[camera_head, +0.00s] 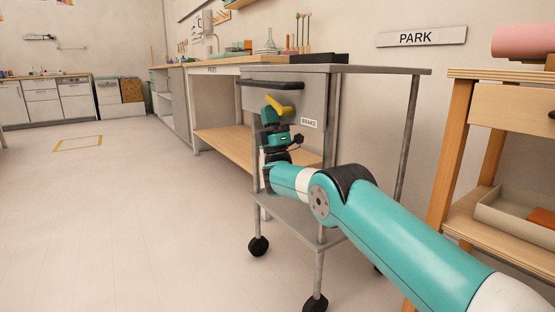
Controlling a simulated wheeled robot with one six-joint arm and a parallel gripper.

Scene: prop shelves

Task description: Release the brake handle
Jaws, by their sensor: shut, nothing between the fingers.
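The yellow brake handle (279,105) is on the side panel of a grey metal cart (350,70), above and left of a small white "BRAKE" label (309,123). It looks tilted, running from upper left to lower right. My gripper (268,113) is at the end of my teal arm, in front of the cart panel. It is shut and empty, with its tip beside or just under the yellow handle. I cannot tell whether they touch. My gripper hides part of the panel and perhaps the handle's lower end.
The cart has a black push bar (270,84), a lower shelf and black caster wheels (258,246). A "PARK" sign (421,37) is on the wall behind. A wooden shelf unit (466,150) stands right. A yellow floor outline (78,143) lies left on open floor.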

